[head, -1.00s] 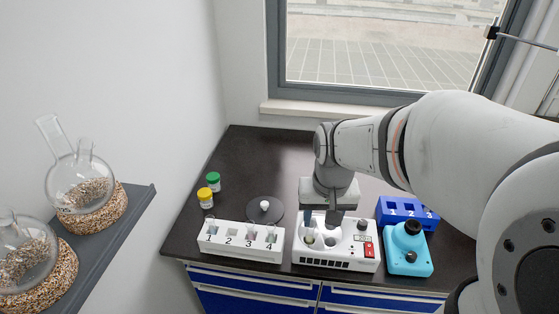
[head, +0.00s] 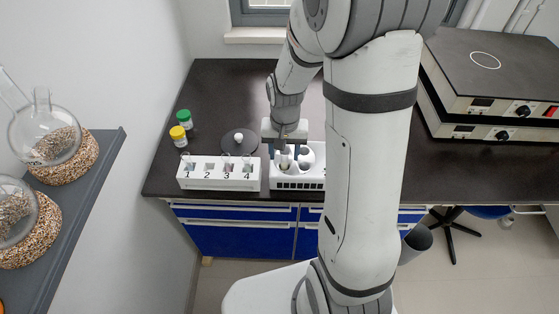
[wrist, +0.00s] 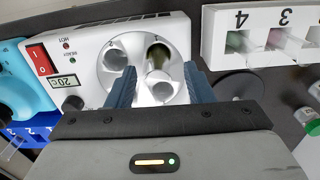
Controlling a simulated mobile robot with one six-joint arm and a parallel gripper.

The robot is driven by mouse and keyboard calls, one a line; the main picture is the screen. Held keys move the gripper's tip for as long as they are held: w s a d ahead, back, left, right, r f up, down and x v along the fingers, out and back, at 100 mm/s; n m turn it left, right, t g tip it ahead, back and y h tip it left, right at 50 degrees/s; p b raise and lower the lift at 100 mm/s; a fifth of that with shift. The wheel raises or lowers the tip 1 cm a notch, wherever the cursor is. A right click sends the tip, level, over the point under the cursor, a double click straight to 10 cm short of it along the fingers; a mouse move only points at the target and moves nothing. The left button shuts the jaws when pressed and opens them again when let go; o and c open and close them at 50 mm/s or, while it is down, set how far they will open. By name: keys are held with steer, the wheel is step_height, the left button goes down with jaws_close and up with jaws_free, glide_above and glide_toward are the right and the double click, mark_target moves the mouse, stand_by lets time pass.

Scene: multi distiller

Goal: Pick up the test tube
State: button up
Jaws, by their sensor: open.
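A test tube (wrist: 157,58) with dark green contents stands in one well of the white heater block (wrist: 100,50) in the wrist view. My gripper (wrist: 160,82) is open, its two blue fingers apart on either side of the block's round well plate. Nothing is clearly held between them. In the head view my gripper (head: 287,142) is low over the heater block (head: 285,184), whose right side is hidden behind my arm. Which well holds the tube is hard to tell there.
A white numbered rack (head: 218,184) with small tubes stands just left of the heater. Behind it are a dark round plate (head: 236,139), a yellow-capped jar (head: 179,138) and a green-capped jar (head: 184,121). A blue rack (wrist: 38,128) and a light-blue device (wrist: 22,82) adjoin the heater's other side.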

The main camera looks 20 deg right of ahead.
steer(key=shift+f, duration=0.4)
steer(key=shift+c, duration=0.2)
jaws_close()
steer(key=shift+r, duration=0.1)
